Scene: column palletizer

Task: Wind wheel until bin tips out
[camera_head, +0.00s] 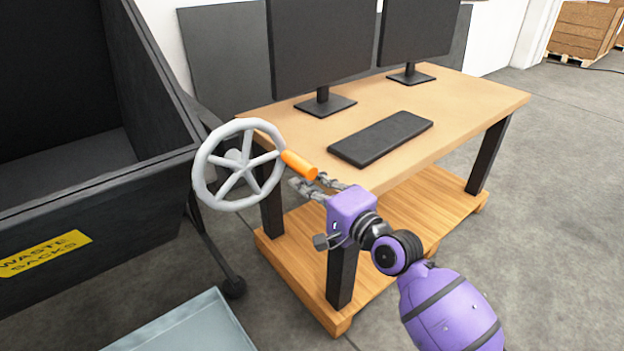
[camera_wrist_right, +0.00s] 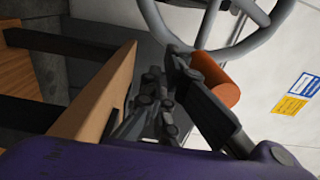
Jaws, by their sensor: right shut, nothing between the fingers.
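The grey spoked wheel (camera_head: 200,181) stands at the right side of the dark bin (camera_head: 80,195), with an orange handle (camera_head: 299,165) sticking out from its rim toward the right. The bin is wide and open-topped, with a yellow "WASTE SACKS" label; its inside looks empty where I can see it. My right gripper (camera_head: 306,187) is beside and just below the handle, empty and shut. In the right wrist view the handle (camera_wrist_right: 215,79) lies outside the fingers (camera_wrist_right: 168,95), close against one finger; I cannot tell if they touch. My left gripper is not in view.
A wooden desk (camera_head: 470,98) with two monitors (camera_head: 322,45) and a black keyboard (camera_head: 381,138) stands right of the wheel, close behind my right gripper. A pale grey tray-like surface (camera_head: 190,328) is at the bottom. Grey floor (camera_head: 560,200) is free at the right.

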